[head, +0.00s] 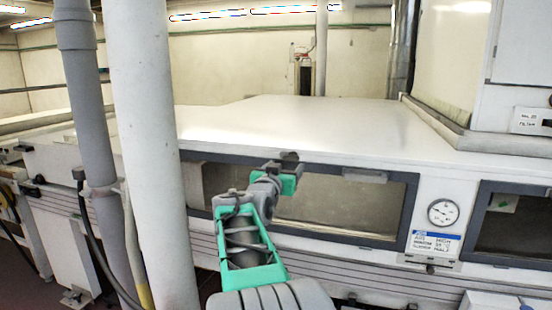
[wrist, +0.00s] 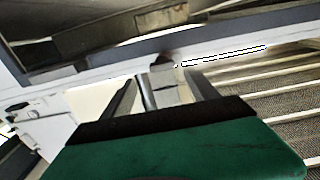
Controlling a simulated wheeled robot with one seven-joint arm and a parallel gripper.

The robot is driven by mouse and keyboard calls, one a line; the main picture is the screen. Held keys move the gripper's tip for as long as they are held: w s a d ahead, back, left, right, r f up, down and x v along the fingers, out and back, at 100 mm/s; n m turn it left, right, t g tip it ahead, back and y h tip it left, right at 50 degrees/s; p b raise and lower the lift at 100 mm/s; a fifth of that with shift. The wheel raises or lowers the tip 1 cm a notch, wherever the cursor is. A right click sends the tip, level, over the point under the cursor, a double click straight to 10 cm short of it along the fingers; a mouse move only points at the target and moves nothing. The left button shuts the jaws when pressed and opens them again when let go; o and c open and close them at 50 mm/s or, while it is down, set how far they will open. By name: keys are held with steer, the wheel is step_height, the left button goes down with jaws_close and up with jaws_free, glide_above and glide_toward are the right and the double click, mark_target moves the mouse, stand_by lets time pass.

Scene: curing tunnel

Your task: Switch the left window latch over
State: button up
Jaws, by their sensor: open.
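The window (head: 345,203) is a long dark-framed pane in the front of the white tunnel housing in the head view. My gripper (head: 288,162) is in front of its top edge, near the middle, with the green-trimmed arm reaching up from below. In the wrist view, my gripper (wrist: 163,82) is open, its two dark fingers apart. A small grey block (wrist: 163,78), which looks like a latch, shows between the fingers. I cannot tell whether they touch it. Its place in the head view is hidden by my gripper, and its switched position is unclear.
A grey bracket (head: 365,175) sits on the window's top edge, right of my gripper. A thick white pipe (head: 155,150) and a grey pipe (head: 90,110) stand at left, close to my arm. A round gauge (head: 443,212) is between this window and another (head: 515,222) at right.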

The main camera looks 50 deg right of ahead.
mark_target(290, 159)
steer(key=x, duration=0.2)
steer(key=p+x, duration=0.1)
steer(key=x, duration=0.2)
steer(key=p+x, duration=0.1)
steer(key=x, duration=0.1)
steer(key=shift+w, duration=0.3)
steer(key=shift+c, duration=0.2)
steer(key=shift+s, duration=0.1)
steer(key=c, duration=1.3)
